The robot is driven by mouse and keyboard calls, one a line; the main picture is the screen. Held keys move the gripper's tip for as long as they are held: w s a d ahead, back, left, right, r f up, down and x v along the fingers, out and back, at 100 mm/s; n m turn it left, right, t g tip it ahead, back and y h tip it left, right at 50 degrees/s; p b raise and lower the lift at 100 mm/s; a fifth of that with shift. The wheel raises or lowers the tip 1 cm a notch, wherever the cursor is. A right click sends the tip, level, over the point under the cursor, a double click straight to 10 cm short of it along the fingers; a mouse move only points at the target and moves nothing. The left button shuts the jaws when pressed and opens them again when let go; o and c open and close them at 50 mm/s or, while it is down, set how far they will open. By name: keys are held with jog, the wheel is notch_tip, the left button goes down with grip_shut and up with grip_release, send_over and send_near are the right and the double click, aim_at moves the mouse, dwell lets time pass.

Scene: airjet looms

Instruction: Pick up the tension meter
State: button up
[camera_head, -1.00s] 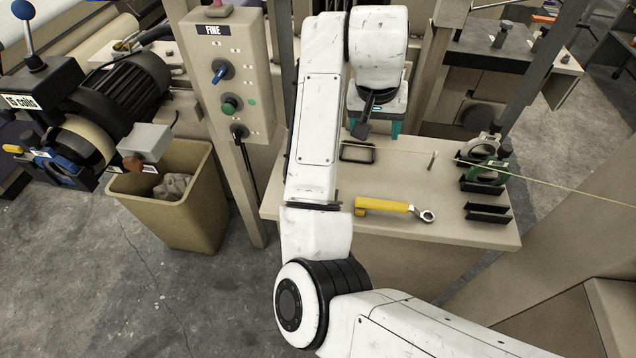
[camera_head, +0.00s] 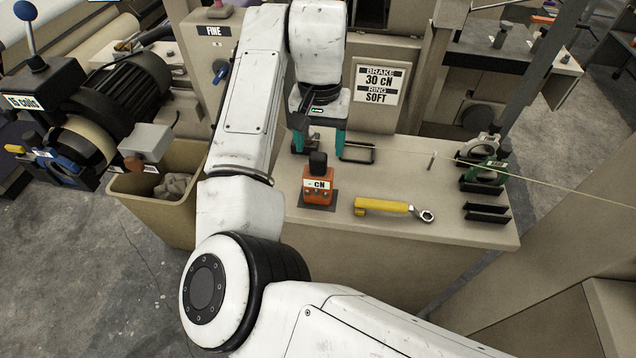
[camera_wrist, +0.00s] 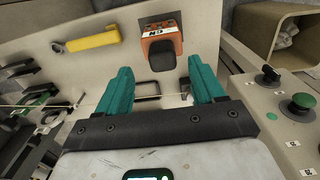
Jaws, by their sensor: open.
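The tension meter (camera_head: 318,188) is an orange block with a black knob on top and a white "cN" label. It stands on a dark square pad at the left part of the beige table. My gripper (camera_head: 320,148), with teal fingers, is open and empty above the table, behind the meter and apart from it. In the wrist view the meter (camera_wrist: 160,47) shows just beyond the gap between the open fingertips (camera_wrist: 160,75). Its orange front and dark knob are both visible there.
A yellow-handled wrench (camera_head: 385,206) lies right of the meter. A black bracket (camera_head: 358,152), a thin post (camera_head: 432,161), a stretched thread and ring holders (camera_head: 485,172) are on the table (camera_head: 400,234). A control box (camera_head: 212,50) and a bin (camera_head: 160,213) stand at left.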

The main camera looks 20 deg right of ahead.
aim_at(318, 155)
jog(key=shift+w+a+f+p, duration=0.15)
jog(key=shift+f+p, duration=0.4)
jog(key=shift+f, duration=2.1)
grip_shut()
